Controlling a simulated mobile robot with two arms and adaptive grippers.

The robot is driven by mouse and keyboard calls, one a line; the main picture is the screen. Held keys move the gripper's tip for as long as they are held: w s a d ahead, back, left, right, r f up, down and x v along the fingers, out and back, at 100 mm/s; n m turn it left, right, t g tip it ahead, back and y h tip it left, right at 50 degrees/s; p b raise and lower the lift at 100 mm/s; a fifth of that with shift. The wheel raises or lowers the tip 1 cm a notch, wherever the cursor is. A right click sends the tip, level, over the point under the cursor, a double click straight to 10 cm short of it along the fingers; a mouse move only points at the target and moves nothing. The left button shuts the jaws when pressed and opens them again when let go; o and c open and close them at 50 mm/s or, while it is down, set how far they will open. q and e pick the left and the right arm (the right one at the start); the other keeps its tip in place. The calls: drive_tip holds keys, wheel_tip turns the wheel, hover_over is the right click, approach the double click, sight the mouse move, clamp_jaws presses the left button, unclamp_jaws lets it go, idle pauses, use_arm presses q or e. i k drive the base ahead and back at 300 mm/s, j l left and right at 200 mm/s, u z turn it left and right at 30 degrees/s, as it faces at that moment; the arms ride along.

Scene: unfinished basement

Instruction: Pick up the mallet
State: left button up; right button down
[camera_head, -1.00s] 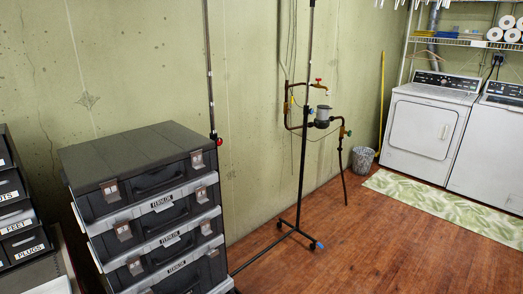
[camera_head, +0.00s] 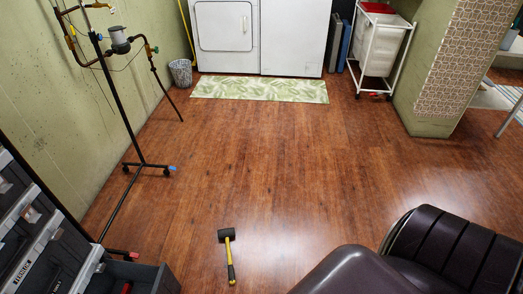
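The mallet (camera_head: 228,252) lies on the wooden floor near the bottom middle of the head view. It has a black head (camera_head: 226,234) at the far end and a yellow and black handle pointing toward me. Nothing touches it. Neither of my grippers shows in the head view.
Dark tool cases (camera_head: 40,240) stand at the lower left, with an open drawer (camera_head: 150,277) left of the mallet. A wheeled stand (camera_head: 140,163) is by the left wall. Dark leather seating (camera_head: 450,250) fills the lower right. The middle floor is clear up to the green mat (camera_head: 260,90).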

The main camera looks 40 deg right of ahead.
sight(226, 234)
drive_tip(key=z, duration=0.8)
drive_tip(key=i+l+u, duration=0.1)
drive_tip(key=i+l, duration=0.15)
drive_tip(key=i+l+u, duration=0.1)
drive_tip(key=i+l, duration=0.15)
drive_tip(key=l, duration=0.15)
